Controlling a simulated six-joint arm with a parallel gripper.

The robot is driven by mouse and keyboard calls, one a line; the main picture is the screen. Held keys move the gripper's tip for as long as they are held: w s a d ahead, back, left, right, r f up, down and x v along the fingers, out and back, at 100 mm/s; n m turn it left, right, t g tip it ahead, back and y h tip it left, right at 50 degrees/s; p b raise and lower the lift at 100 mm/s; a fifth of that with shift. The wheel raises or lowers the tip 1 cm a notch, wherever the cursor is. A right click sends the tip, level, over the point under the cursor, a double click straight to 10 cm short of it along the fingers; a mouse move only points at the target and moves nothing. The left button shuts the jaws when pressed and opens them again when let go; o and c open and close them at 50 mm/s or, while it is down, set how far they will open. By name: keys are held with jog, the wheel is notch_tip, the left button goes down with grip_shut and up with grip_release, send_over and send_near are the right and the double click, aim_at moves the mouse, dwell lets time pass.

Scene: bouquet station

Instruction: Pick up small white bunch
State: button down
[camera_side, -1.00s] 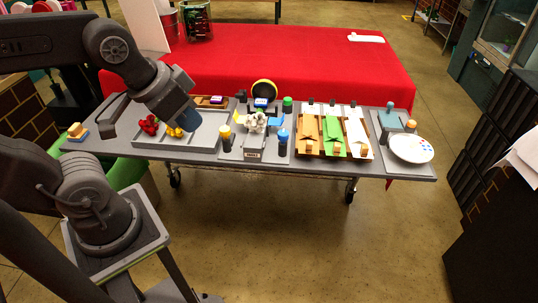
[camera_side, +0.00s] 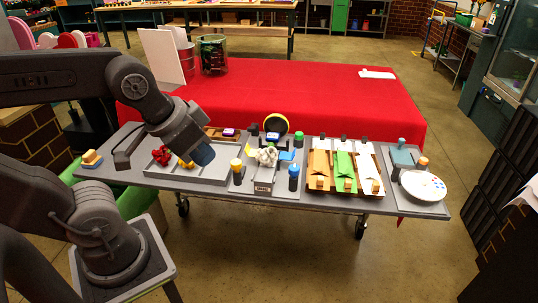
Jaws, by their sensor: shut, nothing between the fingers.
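A small white bunch (camera_side: 267,156) sits on the grey scale-like stand (camera_side: 264,186) in the middle of the table. The grey tray (camera_side: 208,179) to its left holds a red bunch (camera_side: 161,155) and a yellow bunch (camera_side: 186,164), the yellow one partly hidden by my wrist. My gripper (camera_side: 122,160) hangs at the left end of the table, left of the red bunch in the picture and well away from the white bunch. It is shut and empty. My wrist covers part of the tray, so other bunches there may be hidden.
Bottles (camera_side: 293,177) stand right of the scale and a yellow-capped one (camera_side: 237,171) left of it. Wrapping papers lie in a wooden rack (camera_side: 345,189). A white plate (camera_side: 423,186) is at the right end. The red-covered table (camera_side: 300,90) behind is mostly clear.

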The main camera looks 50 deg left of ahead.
jog(key=c, duration=1.8)
grip_release()
jog(key=o, duration=1.3)
jog(key=n+g, duration=0.4)
jog(key=n, duration=0.3)
send_over(270, 149)
jog(key=s+d, duration=0.1)
jog(key=f, duration=0.1)
jog(key=w+a+f, duration=0.1)
jog(key=f, duration=0.3)
jog(key=w+a+f+n+g, duration=0.1)
jog(key=w+a+f, duration=0.1)
jog(key=f, duration=0.3)
jog(key=w+a+f+n, duration=0.1)
jog(key=a+f, duration=0.1)
jog(key=f, duration=0.3)
jog(key=shift+w+a+f+g, duration=0.2)
jog(key=shift+w+f+g, duration=0.05)
jog(key=shift+w+g, duration=0.05)
jog(key=shift+s+a+f, duration=0.1)
jog(key=shift+s+f, duration=0.05)
jog(key=shift+f, duration=2.5)
